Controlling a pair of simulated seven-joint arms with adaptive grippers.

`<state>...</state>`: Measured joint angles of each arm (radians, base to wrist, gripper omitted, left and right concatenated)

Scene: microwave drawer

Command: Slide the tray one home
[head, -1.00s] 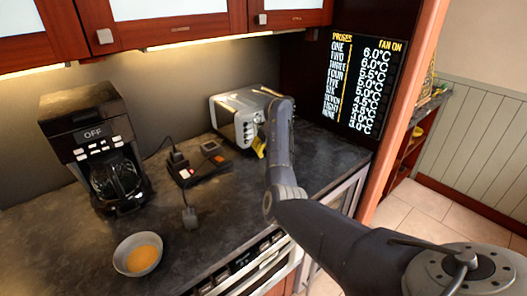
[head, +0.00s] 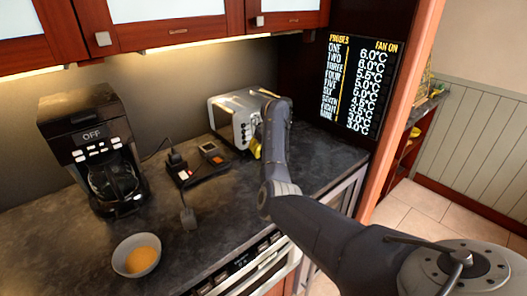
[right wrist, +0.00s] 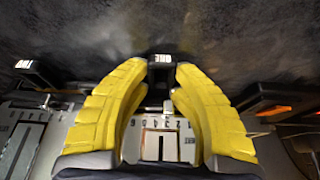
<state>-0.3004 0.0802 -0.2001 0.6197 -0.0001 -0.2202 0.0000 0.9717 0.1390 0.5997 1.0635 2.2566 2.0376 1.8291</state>
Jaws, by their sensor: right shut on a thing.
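My right gripper (head: 256,148) is at the front of the silver toaster-like appliance (head: 232,120), mostly hidden behind my own arm. I cannot make out a whole tray. My left gripper is not in view.
A black coffee maker (head: 90,140), a bowl of orange food (head: 136,256) and a dark device with a cord (head: 195,168) stand on the dark counter (head: 60,240). A temperature display (head: 362,85) stands behind my right arm. Cabinets (head: 175,22) hang above.

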